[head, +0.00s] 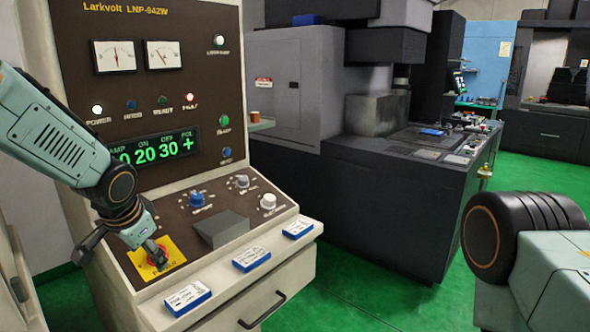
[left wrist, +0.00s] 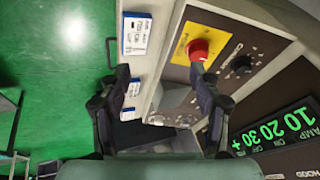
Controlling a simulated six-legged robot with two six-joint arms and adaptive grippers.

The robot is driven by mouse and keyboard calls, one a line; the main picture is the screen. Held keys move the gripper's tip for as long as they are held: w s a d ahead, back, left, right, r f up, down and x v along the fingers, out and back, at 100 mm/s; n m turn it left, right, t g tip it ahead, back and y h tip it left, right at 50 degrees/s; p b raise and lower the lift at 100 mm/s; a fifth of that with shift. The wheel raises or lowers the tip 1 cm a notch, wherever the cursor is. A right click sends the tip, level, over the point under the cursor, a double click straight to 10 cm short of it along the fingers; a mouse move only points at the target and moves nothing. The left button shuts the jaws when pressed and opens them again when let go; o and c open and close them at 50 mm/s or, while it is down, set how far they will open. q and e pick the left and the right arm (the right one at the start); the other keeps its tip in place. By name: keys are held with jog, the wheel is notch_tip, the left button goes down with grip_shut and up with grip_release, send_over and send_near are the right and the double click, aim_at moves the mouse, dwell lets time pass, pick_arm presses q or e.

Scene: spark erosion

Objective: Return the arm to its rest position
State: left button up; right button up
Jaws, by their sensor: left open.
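My left gripper (head: 150,248) is in front of the sloped panel of the Larkvolt cabinet (head: 110,60), over a yellow plate (head: 146,272) with a red button. In the head view the gripper partly hides the button. In the left wrist view, the two dark fingers of the gripper (left wrist: 160,80) stand wide apart with nothing between them. The red button (left wrist: 198,50) lies just beyond the right fingertip there; I cannot tell whether they touch. My right arm shows at the right edge of the head view, but its gripper is out of frame.
Several blue-and-white labelled blocks (head: 251,258) lie on the cabinet's front ledge, above a drawer handle (head: 262,310). Knobs (head: 197,200) and a grey block (head: 222,229) sit on the slope. A dark machine (head: 385,215) stands behind. Green floor (head: 370,305) is open in front.

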pick_arm(q)
jog(key=s+d+f+n+h+b, duration=0.1)
jog(key=s+d+f+n+b, duration=0.15)
jog(key=s+f, duration=0.45)
jog(key=s+d+f+n+b, duration=0.1)
jog(key=s+d+f+b, duration=0.15)
jog(key=f, duration=0.85)
jog(key=s+d+f+n+h+b, duration=0.1)
jog(key=s+d+f+b, duration=0.2)
jog(key=f, duration=0.6)
jog(key=s+f+g+b, duration=0.2)
jog(key=s+f+b, duration=0.2)
jog(key=s+f, duration=0.6)
jog(key=s+a+f+n+g+b, duration=0.1)
jog(key=s+f+g+b, duration=0.2)
jog(key=s+f, duration=0.6)
jog(key=s+b, duration=0.2)
jog(key=s, duration=0.6)
jog(key=shift+a+f+y, duration=0.2)
jog(key=shift+f+y, duration=0.15)
jog(key=shift+y, duration=0.05)
jog(key=shift+s+r+n, duration=0.15)
jog(key=shift+n, duration=0.1)
